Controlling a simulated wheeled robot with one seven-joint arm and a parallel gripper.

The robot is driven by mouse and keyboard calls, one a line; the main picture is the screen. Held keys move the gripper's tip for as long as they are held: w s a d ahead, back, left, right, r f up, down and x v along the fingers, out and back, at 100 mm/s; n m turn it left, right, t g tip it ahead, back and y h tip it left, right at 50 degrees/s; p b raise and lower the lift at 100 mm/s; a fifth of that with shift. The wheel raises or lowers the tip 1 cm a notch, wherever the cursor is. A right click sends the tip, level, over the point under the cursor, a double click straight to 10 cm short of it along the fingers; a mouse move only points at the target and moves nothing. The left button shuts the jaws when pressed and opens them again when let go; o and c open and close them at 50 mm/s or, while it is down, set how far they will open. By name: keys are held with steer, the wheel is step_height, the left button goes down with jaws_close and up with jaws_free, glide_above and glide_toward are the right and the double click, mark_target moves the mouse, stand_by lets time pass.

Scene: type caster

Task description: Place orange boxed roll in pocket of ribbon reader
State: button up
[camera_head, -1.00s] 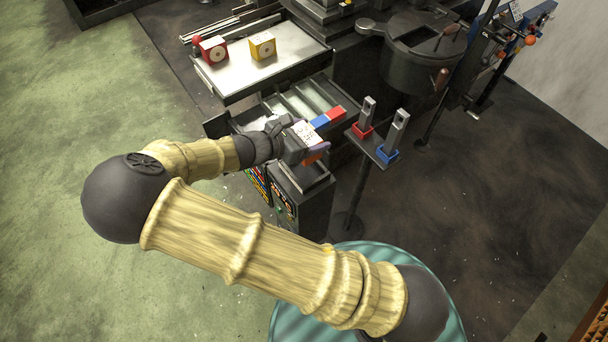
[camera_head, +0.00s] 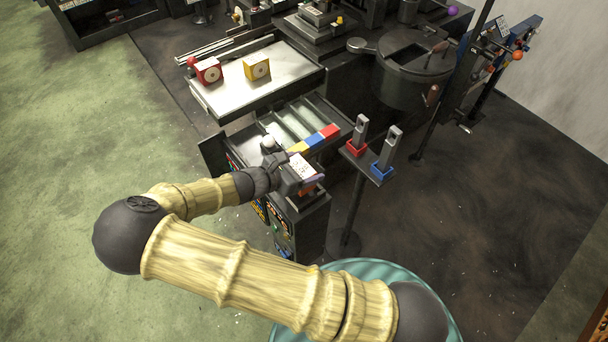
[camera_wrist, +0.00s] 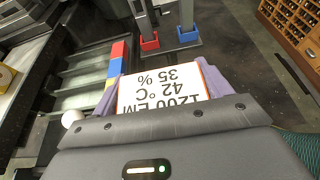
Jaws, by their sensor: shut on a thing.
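My gripper (camera_head: 308,178) is shut on the orange boxed roll (camera_head: 302,166), with purple fingers on either side of it. The box has a white printed face and a little orange shows below it. In the wrist view, the white face with orange edges (camera_wrist: 178,84) sits between the purple fingers, and its lower part is hidden by my gripper (camera_wrist: 165,88). The box is over or beside the top of a dark cabinet (camera_head: 301,232) with coloured front panels, possibly the ribbon reader. I cannot tell whether they touch. No pocket is clearly visible.
A tray (camera_head: 230,98) behind holds a red box (camera_head: 208,70) and a yellow box (camera_head: 257,67). A slatted rack with a red, blue and yellow strip (camera_head: 314,139) and a white ball (camera_head: 268,142) is close by. A stand with red (camera_head: 356,148) and blue (camera_head: 381,171) holders stands right.

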steer(key=shift+f, duration=2.05)
steer(key=o, duration=1.1)
steer(key=shift+a, duration=0.1)
steer(key=b+v, duration=0.1)
steer(key=v, duration=1.1)
steer(key=shift+b, duration=0.35)
steer(key=shift+s, duration=0.1)
